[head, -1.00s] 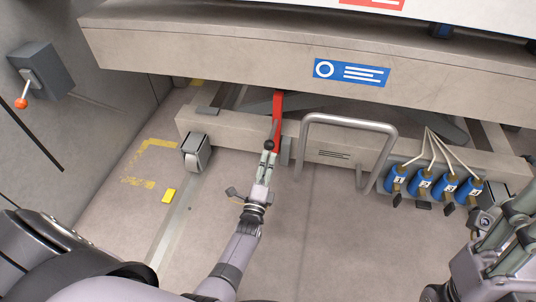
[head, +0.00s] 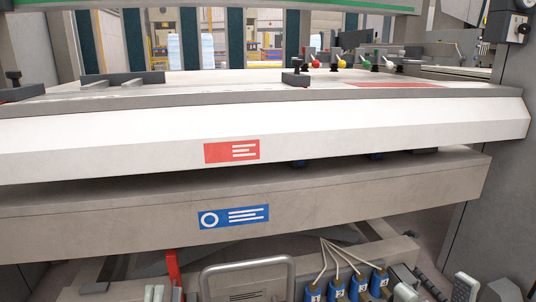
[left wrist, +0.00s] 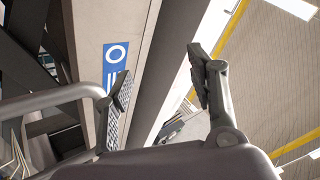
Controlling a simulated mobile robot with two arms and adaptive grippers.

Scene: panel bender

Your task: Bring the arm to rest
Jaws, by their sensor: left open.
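The blue label (left wrist: 115,56) on the machine beam shows beyond one finger.
The panel bender's long beam (head: 340,200) crosses the head view, with a white upper edge (head: 350,135) above it. A tube handle (head: 247,266) and several blue numbered cylinders (head: 336,288) with hoses sit low in front. Colored knobs (head: 346,65) stand on the table top behind.

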